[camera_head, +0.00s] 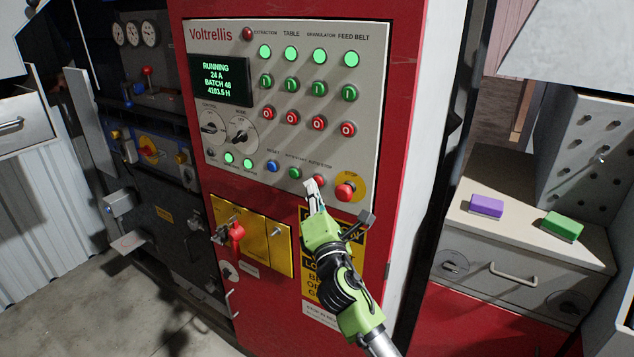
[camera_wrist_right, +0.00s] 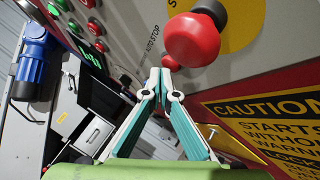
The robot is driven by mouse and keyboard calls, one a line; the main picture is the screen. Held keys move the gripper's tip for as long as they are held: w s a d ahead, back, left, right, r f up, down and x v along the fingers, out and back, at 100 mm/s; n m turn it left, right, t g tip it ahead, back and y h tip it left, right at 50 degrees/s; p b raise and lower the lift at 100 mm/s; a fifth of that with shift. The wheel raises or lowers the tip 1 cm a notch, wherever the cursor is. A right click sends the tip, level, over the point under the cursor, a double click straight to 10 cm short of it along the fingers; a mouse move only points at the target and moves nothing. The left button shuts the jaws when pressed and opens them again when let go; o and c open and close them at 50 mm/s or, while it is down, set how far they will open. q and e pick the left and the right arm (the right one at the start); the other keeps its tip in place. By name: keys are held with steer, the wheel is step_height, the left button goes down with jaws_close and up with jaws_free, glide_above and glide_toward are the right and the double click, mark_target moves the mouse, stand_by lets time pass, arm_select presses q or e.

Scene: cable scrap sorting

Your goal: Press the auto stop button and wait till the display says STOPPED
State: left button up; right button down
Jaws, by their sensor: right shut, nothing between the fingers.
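The display (camera_head: 221,80) on the Voltrellis panel reads RUNNING, 24 A, BATCH 48 and an hours line, in green letters. The red auto stop button (camera_head: 320,180) sits in the lower button row, right of the green auto start button (camera_head: 295,173). My right gripper (camera_head: 312,185) is shut and empty, its fingertips close to the auto stop button. In the wrist view the auto stop button (camera_wrist_right: 170,62) shows just beyond the fingertips (camera_wrist_right: 163,78), partly hidden; I cannot tell whether they touch. My left gripper is not in view.
A large red mushroom stop button (camera_head: 345,191) on a yellow disc stands just right of the fingertips. Below are yellow plates (camera_head: 252,237) with a red key-like handle (camera_head: 236,231). A purple block (camera_head: 486,205) and a green block (camera_head: 563,226) lie on the right-hand counter.

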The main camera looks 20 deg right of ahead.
steer(key=shift+w+d+r, duration=0.1)
steer(key=shift+w+d, duration=0.2)
steer(key=shift+d, duration=0.1)
stand_by(0.8)
steer(key=shift+a, duration=0.1)
steer(key=shift+s+a, duration=0.55)
steer(key=shift+a, duration=0.1)
steer(key=s+a, duration=0.1)
steer(key=a, duration=0.1)
steer(key=s+a, duration=0.1)
steer(key=s, duration=0.1)
steer(key=shift+a, duration=0.4)
stand_by(0.7)
